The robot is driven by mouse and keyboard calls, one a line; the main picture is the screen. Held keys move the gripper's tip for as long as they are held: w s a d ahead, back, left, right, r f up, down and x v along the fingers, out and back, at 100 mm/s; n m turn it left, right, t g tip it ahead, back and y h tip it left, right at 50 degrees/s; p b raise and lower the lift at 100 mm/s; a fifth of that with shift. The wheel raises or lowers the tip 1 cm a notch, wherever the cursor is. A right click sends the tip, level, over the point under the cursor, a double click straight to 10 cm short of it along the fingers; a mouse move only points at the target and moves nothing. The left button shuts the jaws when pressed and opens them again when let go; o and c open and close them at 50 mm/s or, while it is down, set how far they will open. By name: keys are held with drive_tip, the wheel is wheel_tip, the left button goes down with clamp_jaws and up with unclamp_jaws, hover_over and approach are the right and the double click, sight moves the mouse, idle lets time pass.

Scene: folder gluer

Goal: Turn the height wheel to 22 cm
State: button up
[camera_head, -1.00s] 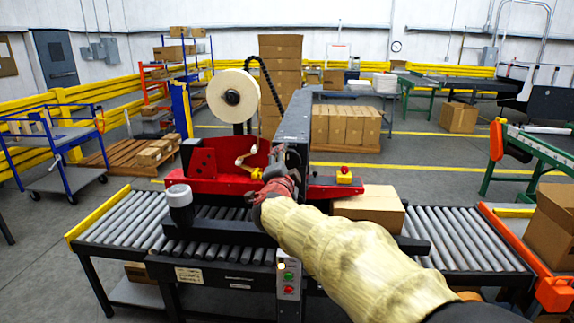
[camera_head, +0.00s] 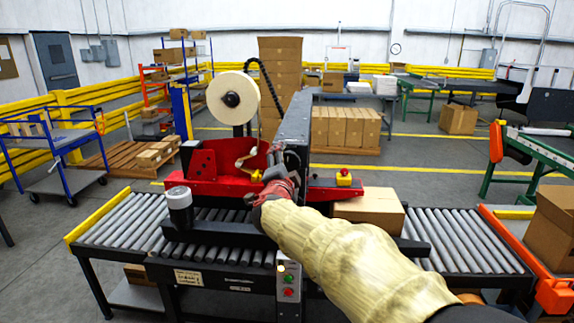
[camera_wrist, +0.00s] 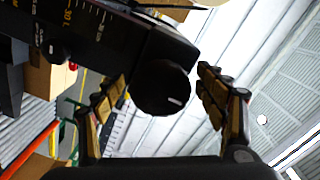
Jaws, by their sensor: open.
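The height wheel (camera_wrist: 162,88) is a round black knob with a short white mark, shown close up in the wrist view. My gripper (camera_wrist: 160,86) is open, with one padded finger on each side of the knob; I cannot tell whether either finger touches it. A black column (camera_wrist: 85,30) beside the knob carries a scale with white ticks and a "30" near the top edge; no pointer reading is clear. In the head view my gripper (camera_head: 277,184) is at the upright of the red and black taping machine (camera_head: 202,168), and the wheel is hidden there.
A roller conveyor (camera_head: 120,220) runs under the machine, with a cardboard box (camera_head: 370,208) on it to the right of the upright. A tape roll (camera_head: 233,98) stands above the machine. A green and red button box (camera_head: 289,284) is on the front.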

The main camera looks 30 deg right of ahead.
drive_tip(key=v, duration=1.2)
drive_tip(key=shift+f, duration=0.1)
